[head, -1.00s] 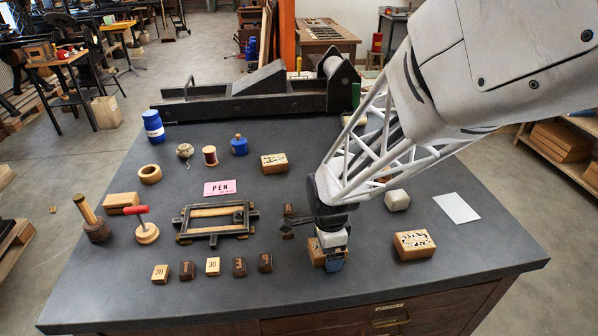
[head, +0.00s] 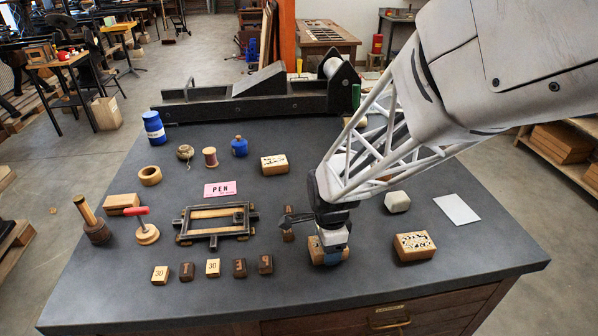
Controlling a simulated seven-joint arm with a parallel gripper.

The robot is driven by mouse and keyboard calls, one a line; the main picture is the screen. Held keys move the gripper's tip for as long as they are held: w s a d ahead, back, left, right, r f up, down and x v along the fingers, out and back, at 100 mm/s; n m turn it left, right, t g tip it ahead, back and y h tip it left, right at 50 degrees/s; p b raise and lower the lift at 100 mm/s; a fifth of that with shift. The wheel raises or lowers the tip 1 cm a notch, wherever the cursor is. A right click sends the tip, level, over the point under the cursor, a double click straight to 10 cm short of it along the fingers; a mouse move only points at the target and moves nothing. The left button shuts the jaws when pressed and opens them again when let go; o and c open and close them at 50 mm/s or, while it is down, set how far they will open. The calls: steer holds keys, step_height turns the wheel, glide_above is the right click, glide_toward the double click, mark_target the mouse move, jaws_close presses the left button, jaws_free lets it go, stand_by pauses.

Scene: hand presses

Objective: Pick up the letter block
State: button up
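A wooden block (head: 316,253) lies on the dark worktop at the front, right of the row of small blocks. The row holds several small blocks: light ones marked 30, (head: 160,275) and (head: 212,268), and dark brown ones with reddish characters, such as the block (head: 265,265) nearest my gripper. Which block is the letter block is not clear.
A dark metal frame (head: 214,235) stands left of my gripper, with a small dark block (head: 288,235) between them. A larger printed block (head: 414,247) lies to the right. A whitish block (head: 397,202) and white card (head: 456,209) lie behind it. The front right worktop is clear.

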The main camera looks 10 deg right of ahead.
steer(key=shift+s+r, duration=0.2)
steer(key=shift+r, duration=0.45)
steer(key=shift+s+r, duration=0.2)
steer(key=shift+r, duration=0.4)
steer(key=s+d+r, duration=0.1)
steer(key=s, duration=1.4)
steer(key=shift+r, duration=0.15)
steer(key=shift+s+d, duration=0.1)
steer(key=shift+w, duration=0.2)
